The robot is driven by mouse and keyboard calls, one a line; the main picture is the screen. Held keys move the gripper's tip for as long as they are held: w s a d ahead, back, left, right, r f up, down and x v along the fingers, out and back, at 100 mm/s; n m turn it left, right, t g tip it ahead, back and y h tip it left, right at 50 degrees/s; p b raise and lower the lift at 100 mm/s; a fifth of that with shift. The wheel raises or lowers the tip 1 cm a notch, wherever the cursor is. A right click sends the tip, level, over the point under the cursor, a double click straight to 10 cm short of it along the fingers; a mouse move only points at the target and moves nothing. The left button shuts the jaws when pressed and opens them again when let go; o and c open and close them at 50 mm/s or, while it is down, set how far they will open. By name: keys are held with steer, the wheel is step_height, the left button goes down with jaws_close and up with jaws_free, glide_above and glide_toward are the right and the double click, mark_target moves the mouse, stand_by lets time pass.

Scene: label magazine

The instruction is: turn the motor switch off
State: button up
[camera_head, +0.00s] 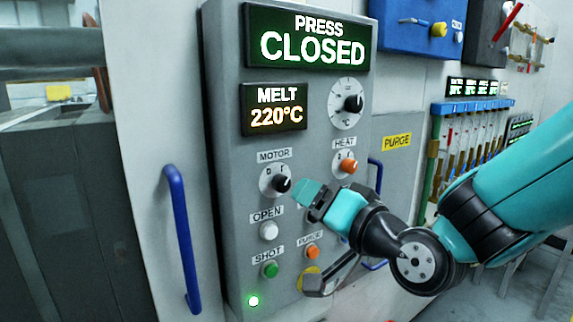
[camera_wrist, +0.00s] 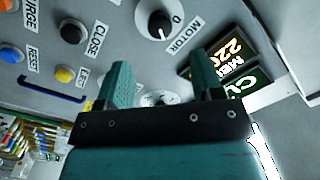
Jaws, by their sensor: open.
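The motor switch (camera_head: 281,184) is a black knob on a round pale dial under the MOTOR label on the grey control panel (camera_head: 226,130). It also shows at the top of the wrist view (camera_wrist: 158,20), beside a "0" mark. Which mark the knob points to is too small to tell. My gripper (camera_head: 306,192) is just right of the knob in the head view, its teal fingers towards the panel. In the wrist view my gripper (camera_wrist: 162,76) is open, with nothing between the fingertips; the knob lies beyond them.
The orange HEAT knob (camera_head: 346,162) and a larger black dial knob (camera_head: 352,103) are above right. The white OPEN button (camera_head: 268,231), green SHOT button (camera_head: 270,269) and orange PURGE button (camera_head: 312,252) are below. A blue handle (camera_head: 181,238) stands left of the panel.

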mark_target(285, 185)
steer(key=p+x, duration=0.3)
steer(key=x, duration=0.5)
steer(key=shift+w+a, duration=0.15)
steer(key=shift+c, duration=0.2)
steer(key=c, duration=0.9)
